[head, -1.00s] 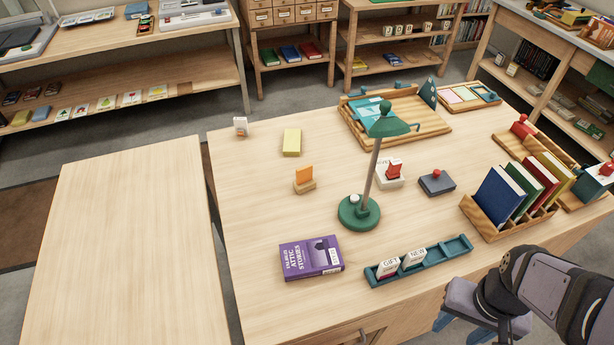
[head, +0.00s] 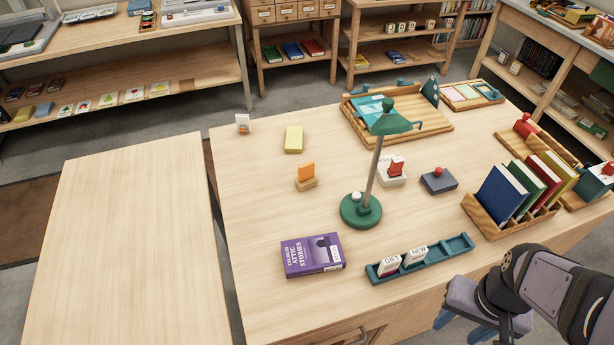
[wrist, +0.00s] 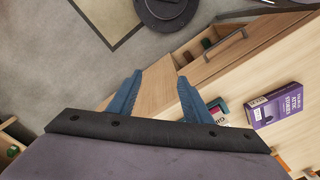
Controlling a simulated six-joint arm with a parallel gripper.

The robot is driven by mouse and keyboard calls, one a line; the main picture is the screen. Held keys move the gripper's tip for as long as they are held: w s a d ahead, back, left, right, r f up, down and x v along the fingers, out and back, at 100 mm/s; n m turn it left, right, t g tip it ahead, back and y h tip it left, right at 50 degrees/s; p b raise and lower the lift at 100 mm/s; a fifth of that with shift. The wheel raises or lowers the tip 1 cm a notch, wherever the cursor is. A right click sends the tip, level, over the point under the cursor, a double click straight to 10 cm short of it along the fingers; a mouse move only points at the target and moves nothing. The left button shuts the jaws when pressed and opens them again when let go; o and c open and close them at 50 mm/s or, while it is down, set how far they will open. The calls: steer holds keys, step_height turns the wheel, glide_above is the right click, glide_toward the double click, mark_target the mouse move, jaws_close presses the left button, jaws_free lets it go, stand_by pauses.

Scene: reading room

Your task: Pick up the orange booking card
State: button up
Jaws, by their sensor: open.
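The orange booking card (head: 306,171) stands upright in a small wooden block (head: 306,184) on the table, left of the green lamp. It faces the head camera and nothing covers it. My gripper shows at the lower right of the head view (head: 466,326), low beside the table's front edge and far from the card. In the wrist view my gripper (wrist: 158,88) has its two blue fingers apart with nothing between them. An orange piece at the bottom right edge of the wrist view is too cut off to identify surely.
The green lamp (head: 361,210) stands between my arm's side and the card. A purple book (head: 312,256), a teal card rack (head: 440,258) and a wooden book rack (head: 482,222) lie along the front. A yellow block (head: 293,139) is behind the card. The table's left part is clear.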

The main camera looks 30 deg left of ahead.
steer(key=o, duration=0.3)
